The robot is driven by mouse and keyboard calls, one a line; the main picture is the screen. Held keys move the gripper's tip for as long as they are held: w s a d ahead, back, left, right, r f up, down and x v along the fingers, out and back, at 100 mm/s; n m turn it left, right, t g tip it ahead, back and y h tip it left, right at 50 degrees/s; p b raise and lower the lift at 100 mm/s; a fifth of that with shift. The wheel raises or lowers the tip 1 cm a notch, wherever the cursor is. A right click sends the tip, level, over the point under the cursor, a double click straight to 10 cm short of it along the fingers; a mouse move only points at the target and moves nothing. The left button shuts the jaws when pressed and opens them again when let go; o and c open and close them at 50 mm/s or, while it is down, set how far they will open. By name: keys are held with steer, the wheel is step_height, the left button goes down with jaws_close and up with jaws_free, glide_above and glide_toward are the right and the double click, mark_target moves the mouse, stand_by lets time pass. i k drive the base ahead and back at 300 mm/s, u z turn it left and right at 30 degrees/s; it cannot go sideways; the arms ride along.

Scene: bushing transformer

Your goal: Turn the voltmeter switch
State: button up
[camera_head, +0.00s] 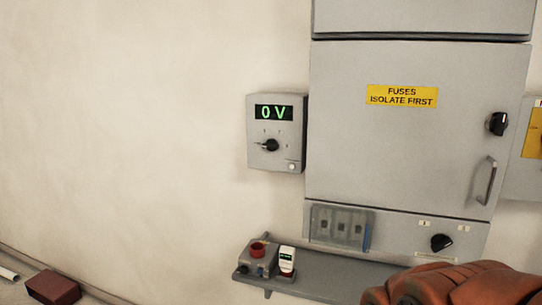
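The voltmeter (276,133) is a grey box on the wall, left of the large grey cabinet. Its green display (274,113) reads 0 V. Below the display is the black voltmeter switch (269,145), a small rotary knob whose pointer is toward the left. Small marks surround the knob, too small to read. A small pale button or tag (291,166) sits at the box's lower right. My gripper is not in view.
The grey cabinet (350,150) carries a yellow fuse label, a black knob (498,123) and a handle (487,181). A shelf (330,282) below holds small devices. A bulky orange-brown shape (460,284) covers its right end. The wall left of the voltmeter is bare.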

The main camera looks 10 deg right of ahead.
mark_target(271, 145)
steer(key=z, duration=0.7)
steer(key=i, duration=0.55)
steer(key=u, duration=2.7)
